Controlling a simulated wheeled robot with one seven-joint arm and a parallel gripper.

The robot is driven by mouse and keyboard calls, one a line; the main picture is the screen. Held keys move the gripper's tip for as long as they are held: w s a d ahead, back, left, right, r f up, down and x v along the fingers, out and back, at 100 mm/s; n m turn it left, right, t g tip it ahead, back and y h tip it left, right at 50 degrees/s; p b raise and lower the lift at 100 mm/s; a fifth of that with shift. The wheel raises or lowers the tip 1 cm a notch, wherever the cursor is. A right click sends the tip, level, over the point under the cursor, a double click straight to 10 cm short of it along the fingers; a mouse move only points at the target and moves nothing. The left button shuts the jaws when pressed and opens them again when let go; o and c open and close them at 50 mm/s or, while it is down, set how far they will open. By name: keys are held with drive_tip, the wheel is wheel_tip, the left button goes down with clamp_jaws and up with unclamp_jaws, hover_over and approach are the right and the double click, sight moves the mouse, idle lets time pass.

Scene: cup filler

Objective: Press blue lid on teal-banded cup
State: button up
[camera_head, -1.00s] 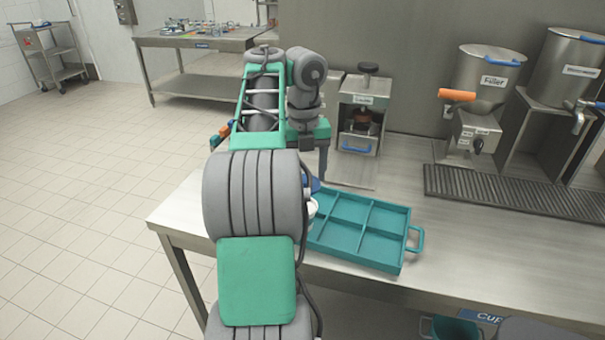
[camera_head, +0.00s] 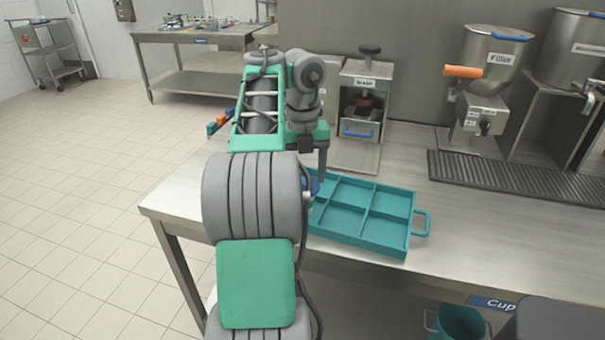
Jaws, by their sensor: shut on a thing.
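My gripper (camera_head: 318,178) points down over the left end of the teal tray (camera_head: 372,244). One dark finger shows; the other is hidden behind my arm. It is shut on the blue lid (camera_head: 314,187), whose right edge shows beside my forearm at the fingertips. The teal-banded cup is not visible; my arm covers the area under and left of the lid. I cannot tell whether the lid touches a cup.
The tray's visible compartments are empty. A sealer machine (camera_head: 362,115) stands behind it. The filler (camera_head: 490,75) and a dark drain grate (camera_head: 520,178) are at the right. The steel counter (camera_head: 480,240) is clear right of the tray.

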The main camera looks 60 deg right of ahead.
drive_tip(key=shift+w+d, duration=0.2)
drive_tip(key=shift+d, duration=0.05)
idle(0.3)
drive_tip(key=shift+f, duration=0.4)
idle(0.6)
drive_tip(key=o, duration=1.3)
drive_tip(key=shift+o, duration=0.2)
wheel_tip(320, 180, up, 8)
drive_tip(key=p, duration=0.7)
drive_tip(key=shift+f, duration=0.1)
